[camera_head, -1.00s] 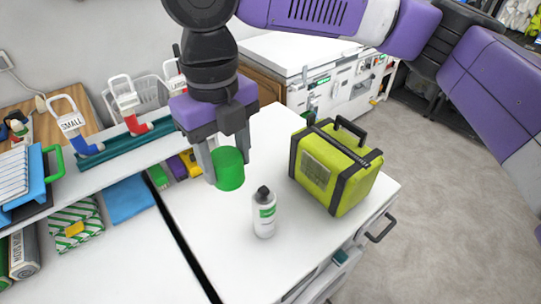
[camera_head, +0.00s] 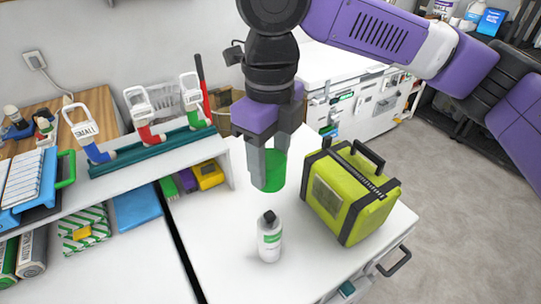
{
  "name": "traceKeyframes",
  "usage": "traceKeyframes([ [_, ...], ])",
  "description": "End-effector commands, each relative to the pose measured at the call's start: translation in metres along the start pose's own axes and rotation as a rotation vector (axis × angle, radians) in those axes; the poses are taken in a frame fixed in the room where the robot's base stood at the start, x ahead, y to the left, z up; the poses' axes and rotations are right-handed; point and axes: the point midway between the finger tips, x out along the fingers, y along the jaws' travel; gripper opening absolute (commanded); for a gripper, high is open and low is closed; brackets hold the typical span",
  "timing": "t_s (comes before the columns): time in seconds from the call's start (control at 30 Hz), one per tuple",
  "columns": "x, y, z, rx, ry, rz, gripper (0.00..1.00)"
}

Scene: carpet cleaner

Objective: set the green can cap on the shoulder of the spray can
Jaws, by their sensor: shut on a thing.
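My gripper (camera_head: 268,172) is shut on the green can cap (camera_head: 273,172) and holds it in the air above the white cabinet top. The spray can (camera_head: 269,240) stands upright on the cabinet top below the cap. It is white with a green label band and a black nozzle on top. The cap appears above the can in the picture, with a gap between them. How well the two line up in depth I cannot tell. A finger hides part of the cap.
A lime-green case (camera_head: 350,192) with black straps and a handle stands close to the right of the can and gripper. A shelf with a teal rack (camera_head: 150,150) of labelled holders is at left. The white top (camera_head: 215,245) around the can is clear.

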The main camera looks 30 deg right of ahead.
Motion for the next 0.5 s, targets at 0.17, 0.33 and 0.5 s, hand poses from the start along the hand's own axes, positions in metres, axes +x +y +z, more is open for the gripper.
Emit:
traceKeyframes([
  [0.17, 0.02, 0.0, 0.0, 0.001, 0.0, 0.001, 0.07],
  [0.33, 0.036, 0.0, 0.0, 0.001, 0.001, 0.0, 0.07],
  [0.5, 0.051, 0.0, 0.0, 0.001, 0.001, 0.0, 0.07],
])
